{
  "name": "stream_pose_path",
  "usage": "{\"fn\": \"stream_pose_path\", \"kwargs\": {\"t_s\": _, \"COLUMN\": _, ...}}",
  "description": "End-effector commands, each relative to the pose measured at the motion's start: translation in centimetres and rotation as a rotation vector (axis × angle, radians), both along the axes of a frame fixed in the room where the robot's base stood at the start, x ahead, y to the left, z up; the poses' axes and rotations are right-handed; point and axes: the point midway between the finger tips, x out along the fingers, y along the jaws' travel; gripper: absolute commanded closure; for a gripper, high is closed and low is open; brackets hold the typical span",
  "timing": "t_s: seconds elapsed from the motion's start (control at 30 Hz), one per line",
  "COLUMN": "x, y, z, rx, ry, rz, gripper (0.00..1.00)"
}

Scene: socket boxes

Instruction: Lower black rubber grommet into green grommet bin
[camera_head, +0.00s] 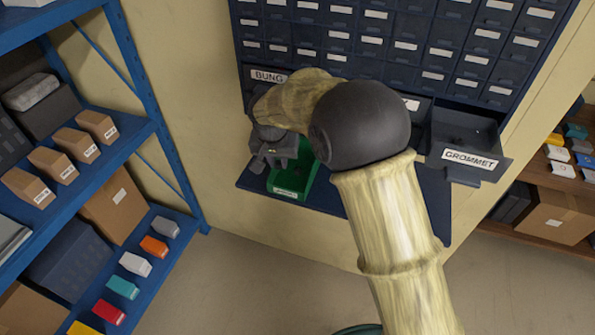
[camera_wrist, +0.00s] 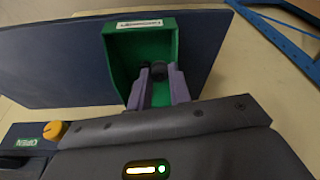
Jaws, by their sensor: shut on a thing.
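The green bin (camera_head: 287,183) sits on the dark blue shelf below the drawer cabinet, partly hidden by my gripper (camera_head: 268,163) in the head view. In the wrist view the green bin (camera_wrist: 117,58) shows with a white label on its front lip. My gripper (camera_wrist: 159,75) reaches over the bin, its purple-grey fingers shut on a small black grommet (camera_wrist: 159,69). Whether the grommet touches the bin floor cannot be told. The head view hides the grommet.
An open drawer labelled GROMMET (camera_head: 470,140) juts out to the right of my arm. A drawer labelled BUNG (camera_head: 268,76) is behind my arm. The blue shelf (camera_wrist: 55,65) is bare left of the bin. A blue rack (camera_head: 150,120) stands at left.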

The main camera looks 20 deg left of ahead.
Motion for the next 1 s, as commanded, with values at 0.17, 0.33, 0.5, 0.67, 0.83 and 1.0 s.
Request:
{"fn": "stream_pose_path", "kwargs": {"t_s": 0.17, "x": 0.0, "y": 0.0, "z": -0.9, "rx": -0.001, "ry": 0.001, "rz": 0.000, "gripper": 1.00}}
{"fn": "stream_pose_path", "kwargs": {"t_s": 0.33, "x": 0.0, "y": 0.0, "z": -1.6, "rx": -0.001, "ry": 0.001, "rz": 0.000, "gripper": 1.00}}
{"fn": "stream_pose_path", "kwargs": {"t_s": 0.5, "x": 0.0, "y": 0.0, "z": -2.3, "rx": -0.001, "ry": 0.001, "rz": 0.000, "gripper": 1.00}}
{"fn": "stream_pose_path", "kwargs": {"t_s": 0.67, "x": 0.0, "y": 0.0, "z": -2.9, "rx": -0.001, "ry": 0.001, "rz": 0.000, "gripper": 1.00}}
{"fn": "stream_pose_path", "kwargs": {"t_s": 0.83, "x": 0.0, "y": 0.0, "z": -3.6, "rx": -0.001, "ry": 0.001, "rz": 0.000, "gripper": 1.00}}
{"fn": "stream_pose_path", "kwargs": {"t_s": 1.0, "x": 0.0, "y": 0.0, "z": -3.9, "rx": 0.000, "ry": 0.000, "rz": 0.000, "gripper": 1.00}}
